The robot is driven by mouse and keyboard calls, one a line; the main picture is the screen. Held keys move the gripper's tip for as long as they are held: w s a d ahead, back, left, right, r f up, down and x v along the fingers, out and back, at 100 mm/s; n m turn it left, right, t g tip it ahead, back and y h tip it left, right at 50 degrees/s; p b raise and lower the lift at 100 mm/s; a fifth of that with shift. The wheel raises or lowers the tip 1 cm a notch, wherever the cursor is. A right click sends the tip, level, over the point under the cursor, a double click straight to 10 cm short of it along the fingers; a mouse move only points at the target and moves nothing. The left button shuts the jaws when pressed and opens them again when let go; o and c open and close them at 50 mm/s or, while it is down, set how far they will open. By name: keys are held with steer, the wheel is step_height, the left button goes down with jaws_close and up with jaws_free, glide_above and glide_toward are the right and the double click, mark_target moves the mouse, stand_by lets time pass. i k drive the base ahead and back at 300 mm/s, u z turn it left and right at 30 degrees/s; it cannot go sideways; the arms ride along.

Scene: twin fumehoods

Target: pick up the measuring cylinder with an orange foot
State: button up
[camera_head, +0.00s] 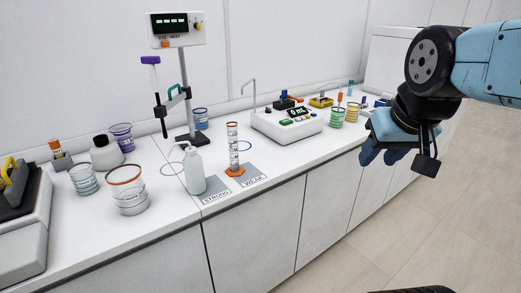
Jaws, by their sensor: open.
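The measuring cylinder (233,150) is a slim clear tube with an orange rim and an orange foot. My gripper (383,155) is at the right of the picture, in front of the counter's edge and well to the right of the cylinder. It is open, and nothing shows between its fingers. The fingers are partly hidden by the wrist.
A white pump bottle (193,170) stands close left of the cylinder. Behind are a stand (187,95) with a display and a white instrument (287,122). Several beakers, one orange-rimmed (128,192), stand at left. More containers stand at right, including a green beaker (337,117).

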mark_target(234, 170)
steer(key=u, duration=0.9)
steer(key=i, duration=0.1)
steer(key=z, duration=2.35)
steer(key=k, duration=2.05)
steer(key=u, duration=0.85)
steer(key=i, duration=1)
